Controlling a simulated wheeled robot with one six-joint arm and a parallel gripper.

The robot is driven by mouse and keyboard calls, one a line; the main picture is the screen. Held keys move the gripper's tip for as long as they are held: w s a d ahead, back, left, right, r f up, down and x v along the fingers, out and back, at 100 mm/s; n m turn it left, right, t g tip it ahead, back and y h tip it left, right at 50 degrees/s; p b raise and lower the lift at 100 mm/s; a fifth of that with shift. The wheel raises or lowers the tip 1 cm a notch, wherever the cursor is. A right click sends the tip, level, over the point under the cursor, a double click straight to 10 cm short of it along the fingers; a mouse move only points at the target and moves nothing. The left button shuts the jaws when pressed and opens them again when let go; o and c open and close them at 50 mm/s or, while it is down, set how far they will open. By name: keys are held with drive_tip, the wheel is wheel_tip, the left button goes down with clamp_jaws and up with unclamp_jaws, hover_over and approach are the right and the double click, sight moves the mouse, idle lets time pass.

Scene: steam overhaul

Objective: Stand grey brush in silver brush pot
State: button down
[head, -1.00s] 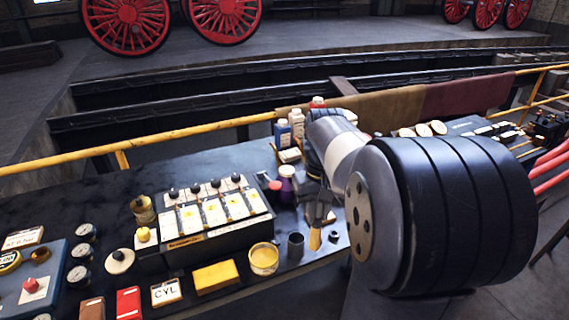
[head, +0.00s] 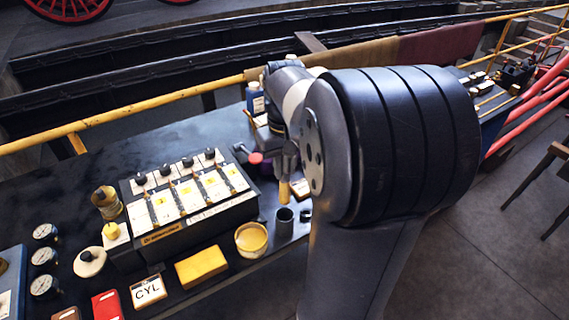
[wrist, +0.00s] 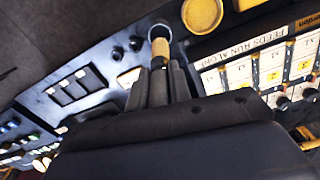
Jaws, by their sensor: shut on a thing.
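The silver brush pot (head: 284,222), a small dark grey open cylinder, stands upright near the bench's front edge, just right of a yellow tub. My gripper (head: 288,162) is shut on the grey brush, whose tan bristles (head: 284,192) point down. In the head view the bristle tip shows just above the pot's rim. In the wrist view the bristles (wrist: 160,48) overlap the near side of the pot's mouth (wrist: 158,30), beyond my fingertips (wrist: 160,72). The jaws hide most of the handle. I cannot tell whether the tip is inside the rim.
A switch box (head: 190,205) is farther left. A small dark nut (head: 306,215) lies right of the pot.

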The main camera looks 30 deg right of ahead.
sight(285, 187)
drive_tip(key=shift+f+b, duration=3.15)
drive_tip(key=shift+f, duration=1.65)
drive_tip(key=c, duration=1.2)
unclamp_jaws()
wheel_tip(285, 187, up, 11)
drive_tip(key=shift+f+p, duration=0.1)
drive_tip(key=shift+p, duration=0.2)
wheel_tip(285, 187, down, 10)
drive_tip(key=shift+f, duration=0.2)
drive_tip(key=shift+r+p, duration=0.95)
drive_tip(key=shift+r, duration=0.9)
